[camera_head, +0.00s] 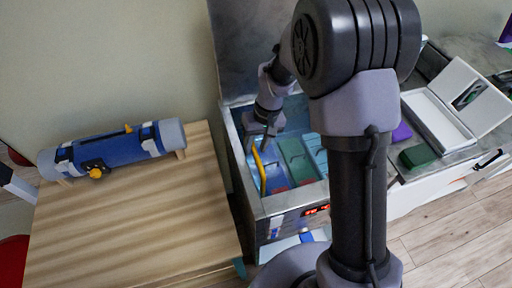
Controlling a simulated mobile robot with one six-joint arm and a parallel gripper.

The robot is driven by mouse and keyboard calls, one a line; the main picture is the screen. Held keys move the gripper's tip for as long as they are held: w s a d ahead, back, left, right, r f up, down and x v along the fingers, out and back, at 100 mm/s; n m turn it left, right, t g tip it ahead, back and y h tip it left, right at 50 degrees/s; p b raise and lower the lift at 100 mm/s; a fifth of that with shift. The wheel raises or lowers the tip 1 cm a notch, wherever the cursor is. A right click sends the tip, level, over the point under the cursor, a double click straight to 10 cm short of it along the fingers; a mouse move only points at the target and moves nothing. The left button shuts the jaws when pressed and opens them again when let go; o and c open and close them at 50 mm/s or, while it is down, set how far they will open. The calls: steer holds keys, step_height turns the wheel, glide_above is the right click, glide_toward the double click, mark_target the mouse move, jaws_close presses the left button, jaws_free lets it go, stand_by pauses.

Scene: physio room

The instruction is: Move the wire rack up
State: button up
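The metal tank (272,207) stands open in the middle, with blue and green packs (298,160) inside and blue water along its left side. A yellow bent bar (262,175) stands at the left inside the tank. It looks like a handle of the wire rack; the rest of the rack cannot be made out. My gripper (259,145) points down over the tank's left part, at the upper end of the yellow bar. Whether its fingers touch or hold the bar cannot be told. My arm hides the tank's right side.
A wooden table (130,225) at left carries a blue and grey roll (118,150) with straps. On the right counter lie a white open box (440,120) and a dark green block (417,156). The tank's raised lid (240,50) stands behind it.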

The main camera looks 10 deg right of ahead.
jaws_close()
stand_by(1.4)
